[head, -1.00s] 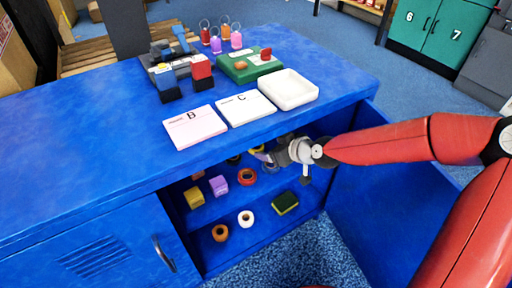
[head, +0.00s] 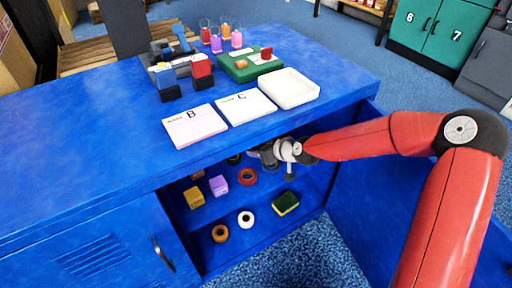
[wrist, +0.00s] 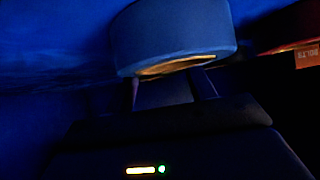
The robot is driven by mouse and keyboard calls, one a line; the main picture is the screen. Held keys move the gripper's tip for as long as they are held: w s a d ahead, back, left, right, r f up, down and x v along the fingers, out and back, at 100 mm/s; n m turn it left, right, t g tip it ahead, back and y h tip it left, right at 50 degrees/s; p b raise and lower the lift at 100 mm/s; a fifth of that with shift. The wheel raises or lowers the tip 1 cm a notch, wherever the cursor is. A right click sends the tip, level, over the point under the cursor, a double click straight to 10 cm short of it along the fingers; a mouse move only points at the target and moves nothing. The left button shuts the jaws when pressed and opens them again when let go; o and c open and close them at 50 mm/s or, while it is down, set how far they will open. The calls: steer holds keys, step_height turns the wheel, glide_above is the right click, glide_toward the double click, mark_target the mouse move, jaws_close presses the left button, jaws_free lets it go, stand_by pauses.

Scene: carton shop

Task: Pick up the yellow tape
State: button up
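My gripper (head: 268,157) is inside the open blue cabinet, under the counter top on the upper shelf. In the head view the yellow tape cannot be made out now; my gripper covers the place where a bit of yellow showed earlier. In the wrist view a large round roll (wrist: 180,35) is close in front of my fingers. It looks blue-grey in the dim light, with a yellowish patch on its underside, so I cannot tell its true colour. Two dark fingers (wrist: 170,88) reach up to its lower edge, apart from each other; their tips are hidden.
A red tape roll (head: 247,177), a purple box (head: 218,185) and a yellow box (head: 194,198) stand on the shelf. Below are a brown roll (head: 220,233), a white roll (head: 245,218) and a sponge (head: 286,204). The cabinet top edge (head: 205,160) is close above my gripper.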

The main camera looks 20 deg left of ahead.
steer(key=c, duration=0.5)
steer(key=shift+c, duration=0.2)
